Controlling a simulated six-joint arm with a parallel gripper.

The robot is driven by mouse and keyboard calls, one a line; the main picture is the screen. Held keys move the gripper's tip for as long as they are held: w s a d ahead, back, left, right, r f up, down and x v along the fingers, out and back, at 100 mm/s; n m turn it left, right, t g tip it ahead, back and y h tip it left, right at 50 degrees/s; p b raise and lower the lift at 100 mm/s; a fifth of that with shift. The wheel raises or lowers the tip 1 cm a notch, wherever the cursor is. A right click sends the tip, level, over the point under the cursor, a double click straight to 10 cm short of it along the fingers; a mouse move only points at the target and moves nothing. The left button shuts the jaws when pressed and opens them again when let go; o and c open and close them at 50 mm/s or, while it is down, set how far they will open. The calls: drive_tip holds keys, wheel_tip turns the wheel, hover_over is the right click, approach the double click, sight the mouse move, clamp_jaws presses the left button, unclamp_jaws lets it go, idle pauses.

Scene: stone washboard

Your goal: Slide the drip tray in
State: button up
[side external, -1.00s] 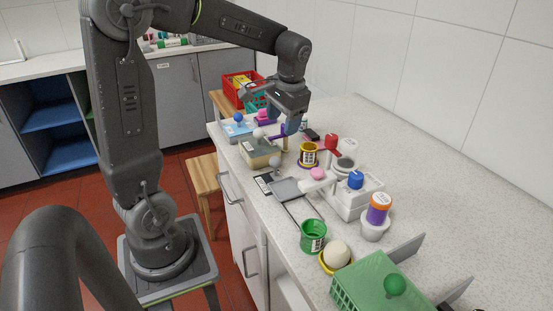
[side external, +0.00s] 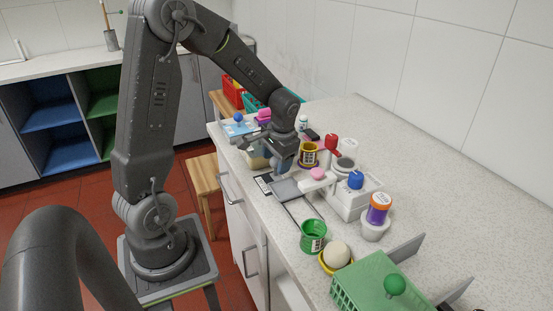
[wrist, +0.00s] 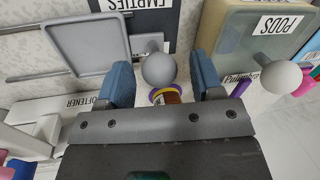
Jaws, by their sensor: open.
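The drip tray is a grey, square, shallow tray (side external: 285,190) on two thin rails at the front of a white machine on the counter. In the wrist view the tray (wrist: 88,45) is at the upper left, with a grey block and a round grey knob (wrist: 158,66) at its right end. My gripper (side external: 281,166) is low over the counter at the tray's far end. In the wrist view my open gripper (wrist: 163,78) has one blue finger on each side of the knob, with gaps showing. The side view hides the knob behind the gripper.
A lidded box labelled PODS (wrist: 235,40) with a pale knob stands close to my right finger. A green tin (side external: 313,237) stands near the tray's near end.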

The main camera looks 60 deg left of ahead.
sight(284, 185)
clamp_jaws()
drive_tip(key=shift+d, duration=2.3)
unclamp_jaws()
drive_tip(key=shift+r, duration=0.1)
wheel_tip(284, 185, up, 13)
drive_tip(key=d, duration=0.2)
drive_tip(key=shift+w+d+r, duration=0.2)
drive_tip(key=shift+w+d, duration=0.05)
drive_tip(key=shift+d, duration=0.05)
